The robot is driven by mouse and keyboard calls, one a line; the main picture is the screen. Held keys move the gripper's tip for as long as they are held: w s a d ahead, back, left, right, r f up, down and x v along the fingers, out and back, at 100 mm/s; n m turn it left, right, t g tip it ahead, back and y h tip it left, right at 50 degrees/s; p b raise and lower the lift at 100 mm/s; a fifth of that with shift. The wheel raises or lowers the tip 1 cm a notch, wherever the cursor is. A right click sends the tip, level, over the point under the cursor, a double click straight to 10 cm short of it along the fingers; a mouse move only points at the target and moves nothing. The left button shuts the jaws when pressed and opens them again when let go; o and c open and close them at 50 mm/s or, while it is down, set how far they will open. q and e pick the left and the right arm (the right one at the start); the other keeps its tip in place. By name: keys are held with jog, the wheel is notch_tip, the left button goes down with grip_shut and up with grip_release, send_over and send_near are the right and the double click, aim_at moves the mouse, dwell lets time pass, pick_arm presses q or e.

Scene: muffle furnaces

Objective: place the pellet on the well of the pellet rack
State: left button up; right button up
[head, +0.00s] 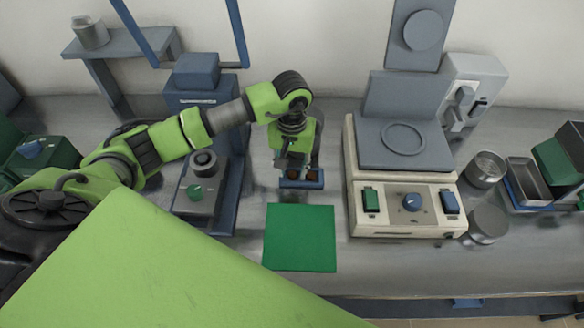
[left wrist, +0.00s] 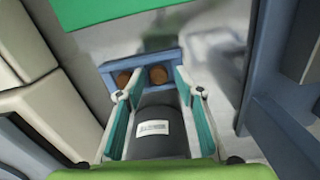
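The pellet rack (head: 314,184) is a small blue block on the bench, just behind a green mat. Two round brown pieces, apparently pellets, sit side by side on it: a left one (left wrist: 124,77) and a right one (left wrist: 158,75) in the left wrist view. That view also shows the blue rack (left wrist: 140,62) beyond the fingertips. My left gripper (head: 294,166) points down just over the rack and partly hides it. Its fingers (left wrist: 149,84) are spread, with no pellet visibly clamped between them. My right gripper is not in view.
The green mat (head: 300,238) lies in front of the rack. A blue-grey stand with a knob (head: 200,190) is close on the left. A cream device with a grey plate (head: 408,215) is close on the right. Metal tins (head: 487,168) stand farther right.

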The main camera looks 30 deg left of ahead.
aim_at(292, 174)
pick_arm(q)
jog(key=shift+s, duration=0.1)
jog(key=shift+r+p, duration=0.5)
jog(key=shift+p, duration=0.25)
jog(key=shift+r, duration=0.35)
notch_tip(292, 174, up, 11)
jog(key=b, duration=0.3)
jog(key=shift+r, duration=0.2)
